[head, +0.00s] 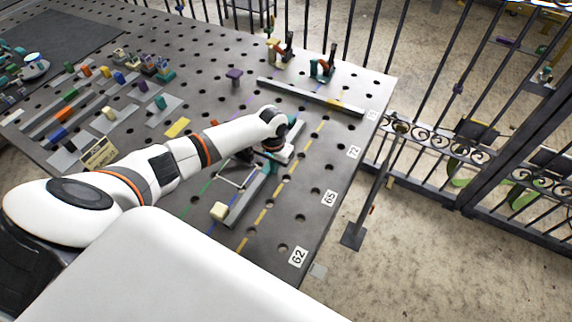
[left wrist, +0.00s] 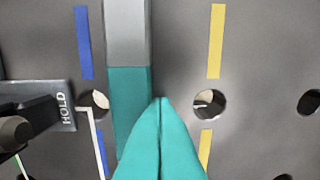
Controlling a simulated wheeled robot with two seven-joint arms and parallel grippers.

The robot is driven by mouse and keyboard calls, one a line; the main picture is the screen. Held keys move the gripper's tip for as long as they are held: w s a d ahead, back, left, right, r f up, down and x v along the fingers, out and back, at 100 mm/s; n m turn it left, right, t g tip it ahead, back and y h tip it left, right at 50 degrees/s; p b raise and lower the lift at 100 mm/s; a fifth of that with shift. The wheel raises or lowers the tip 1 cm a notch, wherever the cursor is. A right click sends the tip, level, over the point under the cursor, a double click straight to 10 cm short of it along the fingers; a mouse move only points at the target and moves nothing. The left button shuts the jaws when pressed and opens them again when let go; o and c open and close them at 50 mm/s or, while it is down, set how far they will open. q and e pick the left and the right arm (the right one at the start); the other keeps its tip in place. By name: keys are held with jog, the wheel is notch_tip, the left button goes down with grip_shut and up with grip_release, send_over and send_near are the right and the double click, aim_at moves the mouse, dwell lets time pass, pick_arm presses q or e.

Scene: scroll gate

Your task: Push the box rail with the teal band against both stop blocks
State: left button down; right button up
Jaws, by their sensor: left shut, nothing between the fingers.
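The box rail (head: 233,212) lies on the perforated table near its right side, running diagonally in the head view. It is grey with a teal band (head: 255,184). In the left wrist view the grey rail (left wrist: 127,30) runs down from the top edge, with its teal band (left wrist: 128,95) below. My left gripper (head: 272,148) is over the rail in the head view. Its teal fingertips (left wrist: 162,103) are shut and empty, close beside the band's right edge; contact is unclear. I cannot identify the stop blocks for certain. My right gripper is not in view.
A clamp labelled HOLD (left wrist: 50,105) stands left of the rail. A yellow dashed line (head: 262,217) runs along the bare table right of the rail.

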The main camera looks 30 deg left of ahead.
pick_arm(q)
jog(key=shift+a, duration=0.4)
jog(key=shift+d, duration=0.15)
jog(key=shift+d+f+p, duration=0.1)
jog(key=shift+d+p, duration=0.25)
jog(key=shift+d, duration=0.75)
